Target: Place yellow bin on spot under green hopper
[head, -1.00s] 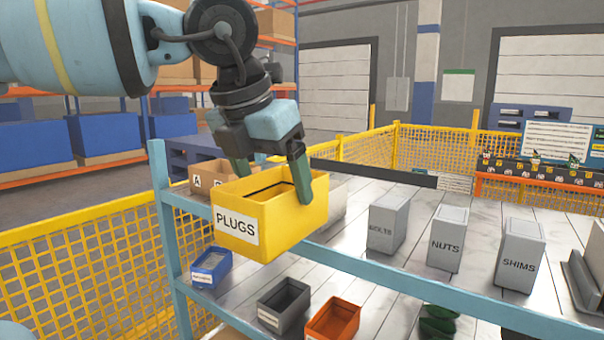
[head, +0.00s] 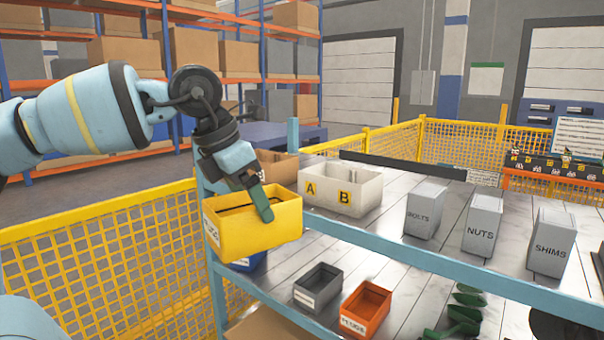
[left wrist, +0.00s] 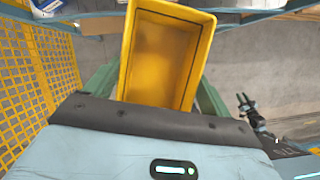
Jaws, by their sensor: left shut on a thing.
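The yellow bin (head: 262,235), with a white label on its left face, hangs in my left gripper (head: 245,200). In the head view one green finger lies against its right side; the other is hidden. In the left wrist view the bin (left wrist: 160,55) looks empty, with a green finger along each side. The bin is held at the left front corner of the blue shelf rack, covering part of its post. I cannot make out a green hopper. A small black forked shape in the left wrist view may be my right gripper (left wrist: 247,108); its jaws are unclear.
The upper shelf holds a white A/B bin (head: 345,200) and grey BOLTS, NUTS (head: 483,225) and SHIMS bins. Below are a grey bin (head: 318,288), an orange bin (head: 367,308) and green parts (head: 466,305). Yellow mesh fence (head: 100,250) stands left.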

